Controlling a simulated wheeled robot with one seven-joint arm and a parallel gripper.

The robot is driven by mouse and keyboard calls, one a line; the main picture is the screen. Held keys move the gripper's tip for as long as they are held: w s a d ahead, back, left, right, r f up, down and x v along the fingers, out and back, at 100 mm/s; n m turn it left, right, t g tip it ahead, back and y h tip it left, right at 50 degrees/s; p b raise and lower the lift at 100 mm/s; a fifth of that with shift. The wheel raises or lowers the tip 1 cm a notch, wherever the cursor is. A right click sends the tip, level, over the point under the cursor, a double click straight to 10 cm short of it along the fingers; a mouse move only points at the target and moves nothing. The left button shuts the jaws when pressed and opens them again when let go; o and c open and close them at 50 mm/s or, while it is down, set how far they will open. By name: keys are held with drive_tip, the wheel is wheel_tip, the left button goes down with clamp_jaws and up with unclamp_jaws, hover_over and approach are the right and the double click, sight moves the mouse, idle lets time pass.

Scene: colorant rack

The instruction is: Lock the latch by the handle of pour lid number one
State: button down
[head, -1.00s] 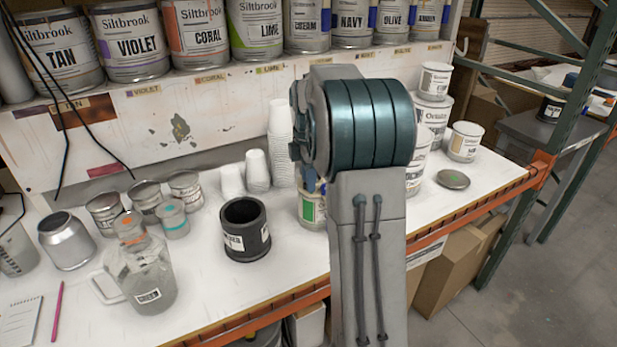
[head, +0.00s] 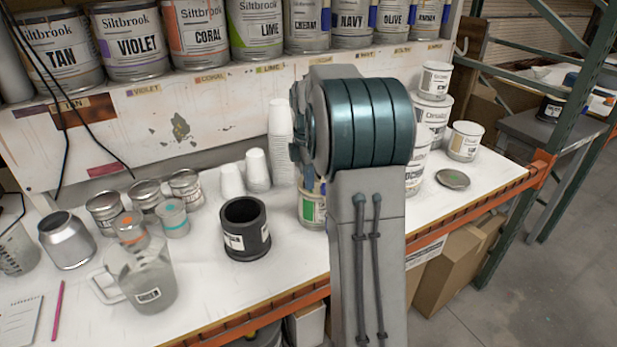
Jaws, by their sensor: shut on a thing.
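My arm's large grey and teal joint (head: 355,125) and the grey link below it fill the middle of the head view. My gripper is hidden behind them, so its fingers and anything between them cannot be seen. I cannot make out pour lid number one, its handle or its latch. A can with a green label (head: 311,208) stands on the bench just left of my arm, partly covered by it.
Labelled Siltbrook cans, such as TAN (head: 60,58) and LIME (head: 258,35), line the shelf. The bench holds a black cup (head: 246,240), a clear jug (head: 145,280), small tins and paper cups (head: 258,170). A loose round lid (head: 453,180) lies right of my arm.

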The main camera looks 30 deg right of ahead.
drive_tip(key=shift+m, duration=0.5)
drive_tip(key=m, duration=0.2)
drive_tip(key=shift+m, duration=0.3)
drive_tip(key=m, duration=0.3)
drive_tip(key=shift+m+p, duration=0.35)
drive_tip(key=shift+m, duration=0.05)
drive_tip(key=m, duration=0.3)
drive_tip(key=shift+m, duration=2.1)
drive_tip(key=c, duration=1.5)
unclamp_jaws()
drive_tip(key=shift+c, duration=0.2)
